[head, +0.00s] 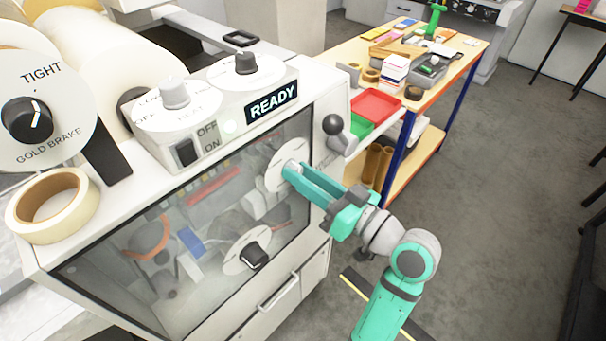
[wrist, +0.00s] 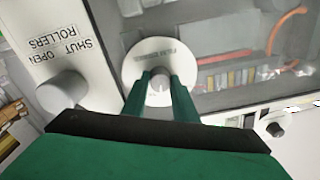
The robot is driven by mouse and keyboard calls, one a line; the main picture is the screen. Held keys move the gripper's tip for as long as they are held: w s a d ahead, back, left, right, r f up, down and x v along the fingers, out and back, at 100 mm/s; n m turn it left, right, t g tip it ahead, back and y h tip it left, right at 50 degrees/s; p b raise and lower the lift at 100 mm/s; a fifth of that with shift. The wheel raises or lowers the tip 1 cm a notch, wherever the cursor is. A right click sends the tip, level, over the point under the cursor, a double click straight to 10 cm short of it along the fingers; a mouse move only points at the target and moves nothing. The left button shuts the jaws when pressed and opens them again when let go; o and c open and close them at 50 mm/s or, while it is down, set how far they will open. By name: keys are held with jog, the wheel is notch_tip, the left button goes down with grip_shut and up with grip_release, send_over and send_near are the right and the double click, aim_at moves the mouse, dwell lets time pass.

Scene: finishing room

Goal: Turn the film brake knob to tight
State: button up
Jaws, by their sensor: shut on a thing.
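The dial's lettering is faint, and I cannot read the knob's setting. In the head view the dial (head: 276,178) is at the upper right of the glass front, partly covered by my fingers. My gripper (head: 290,170) is shut on the knob, with one finger on each side; it also shows in the wrist view (wrist: 161,82).
A gold brake dial (head: 62,85) with a black knob is at the left. Another black knob (head: 254,256) is lower on the front. A cluttered workbench (head: 455,62) stands behind; grey floor (head: 500,200) is clear at right.

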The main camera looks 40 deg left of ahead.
jog(key=m, duration=0.7)
jog(key=shift+m, duration=0.3)
dwell(0.4)
jog(key=o, duration=1)
jog(key=shift+t, duration=0.3)
jog(key=shift+o, duration=0.2)
jog(key=s+d, duration=0.1)
jog(key=d, duration=0.9)
jog(key=shift+d+f, duration=0.3)
jog(key=shift+d, duration=0.1)
